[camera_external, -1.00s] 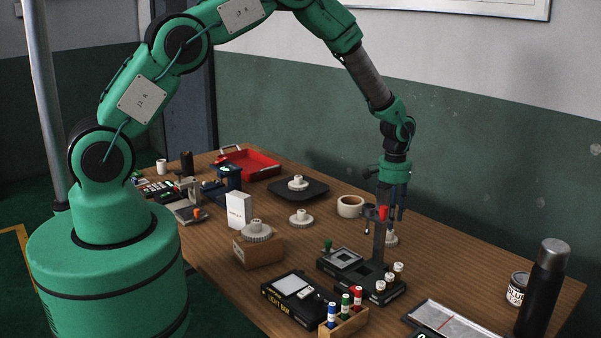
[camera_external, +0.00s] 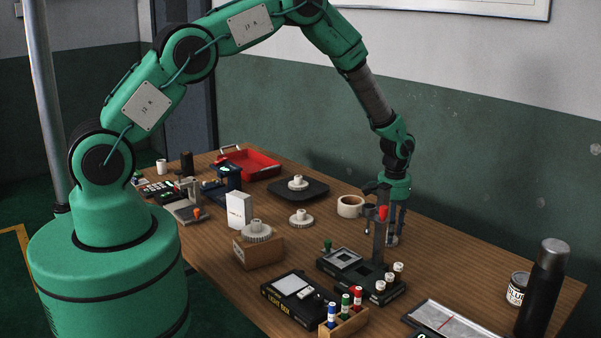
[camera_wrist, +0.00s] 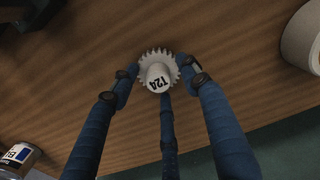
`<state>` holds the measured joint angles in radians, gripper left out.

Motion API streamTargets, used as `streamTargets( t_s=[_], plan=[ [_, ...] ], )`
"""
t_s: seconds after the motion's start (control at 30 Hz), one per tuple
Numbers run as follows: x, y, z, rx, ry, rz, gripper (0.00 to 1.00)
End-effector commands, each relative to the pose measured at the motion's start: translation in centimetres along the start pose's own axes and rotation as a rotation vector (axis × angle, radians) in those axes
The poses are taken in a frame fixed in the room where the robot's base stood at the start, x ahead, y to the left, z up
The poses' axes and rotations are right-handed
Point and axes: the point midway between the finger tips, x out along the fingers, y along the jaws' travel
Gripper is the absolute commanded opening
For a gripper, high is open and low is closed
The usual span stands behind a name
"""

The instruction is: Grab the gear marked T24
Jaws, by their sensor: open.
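The gear marked T24 (camera_wrist: 159,72) is a small pale gear with a raised hub, and the dark "T24" label shows on the hub in the wrist view. It stands on the wooden table. My gripper (camera_wrist: 161,80) is open, with its blue fingers spread around the gear, one to each side and one below it in the picture. I cannot tell whether any finger touches it. In the external view my gripper (camera_external: 393,240) points down low over the table behind a dark post, and the gear is mostly hidden there.
A black device with a dark post (camera_external: 379,242) and red knob stands just in front of my gripper. A tape roll (camera_external: 350,206) is behind it. Other pale gears stand on the table (camera_external: 301,219), on a cardboard box (camera_external: 257,232) and on a dark tray (camera_external: 298,184). A black bottle (camera_external: 543,290) is at right.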

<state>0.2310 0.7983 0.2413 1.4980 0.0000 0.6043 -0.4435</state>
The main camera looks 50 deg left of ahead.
Motion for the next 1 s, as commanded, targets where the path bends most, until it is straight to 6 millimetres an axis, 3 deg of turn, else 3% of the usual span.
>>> streamTargets(
  t_s=[0.5, 0.53, 0.77, 1.0],
  plan=[
    [0.03, 0.01, -0.01, 0.000, 0.000, 0.000, 0.46],
    [0.03, 0.01, -0.01, 0.000, 0.000, 0.000, 0.44],
    [0.03, 0.01, -0.01, 0.000, 0.000, 0.000, 0.00],
    [0.02, 0.01, -0.02, 0.000, 0.001, 0.000, 0.00]
  ],
)
